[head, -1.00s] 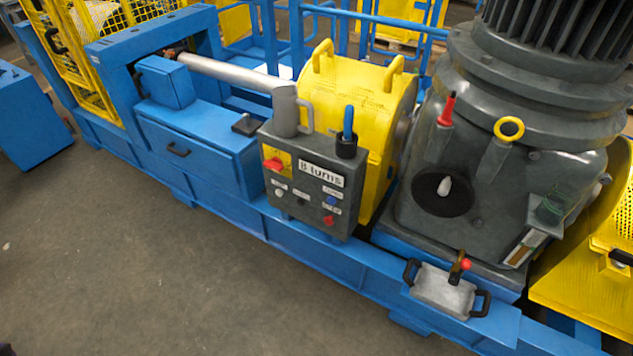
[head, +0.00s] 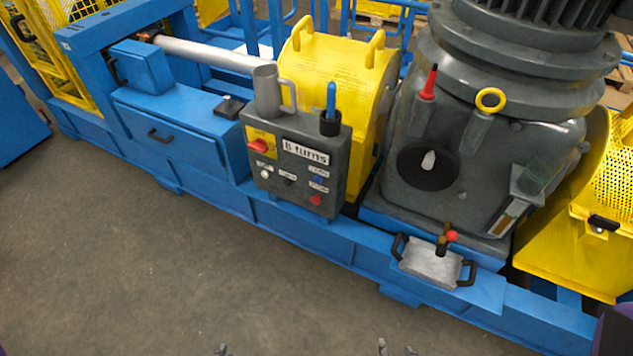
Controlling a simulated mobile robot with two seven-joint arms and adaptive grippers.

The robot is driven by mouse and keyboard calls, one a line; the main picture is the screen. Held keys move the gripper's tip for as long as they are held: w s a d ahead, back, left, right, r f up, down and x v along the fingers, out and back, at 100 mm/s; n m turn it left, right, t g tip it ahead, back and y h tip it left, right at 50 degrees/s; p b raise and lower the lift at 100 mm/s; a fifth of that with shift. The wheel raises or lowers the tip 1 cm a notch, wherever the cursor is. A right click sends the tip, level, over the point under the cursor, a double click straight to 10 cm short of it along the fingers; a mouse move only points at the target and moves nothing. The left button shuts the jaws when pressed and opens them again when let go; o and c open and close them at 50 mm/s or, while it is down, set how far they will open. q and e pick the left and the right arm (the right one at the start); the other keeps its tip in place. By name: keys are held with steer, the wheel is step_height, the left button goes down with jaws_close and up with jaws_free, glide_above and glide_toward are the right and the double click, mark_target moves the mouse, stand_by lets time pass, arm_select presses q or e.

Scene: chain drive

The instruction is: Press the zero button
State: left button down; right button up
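The grey control box (head: 293,163) stands on the blue frame, with a display reading "8 turns" or "B turns". Its front has a white button (head: 265,174), a black knob or button (head: 289,180), a blue button (head: 318,180) and a red button (head: 315,199). A red switch (head: 260,146) sits on a yellow plate. The small labels are too blurred to tell which one says zero. Only fingertips of my grippers show at the bottom edge, well short of the box. My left gripper (head: 222,350) shows too little to judge. My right gripper (head: 396,349) has two tips apart, with nothing seen between them.
A grey mug (head: 267,92) and a dark cup with a blue-handled tool (head: 330,118) stand on the box. A yellow guard (head: 325,70) and large grey gearbox (head: 430,165) are behind and right. A metal plate with handles (head: 430,262) lies on the frame. The floor in front is clear.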

steer(key=shift+w, duration=0.1)
steer(key=shift+c, duration=0.5)
steer(key=shift+w+r, duration=0.1)
steer(key=shift+w, duration=0.15)
steer(key=c, duration=0.8)
arm_select(q)
steer(key=shift+w+d, duration=0.15)
steer(key=shift+d, duration=0.1)
arm_select(e)
steer(key=shift+w, duration=0.15)
jaws_close()
arm_select(q)
steer(key=shift+a, duration=0.2)
arm_select(e)
steer(key=shift+s, duration=0.5)
steer(key=shift+w, duration=0.2)
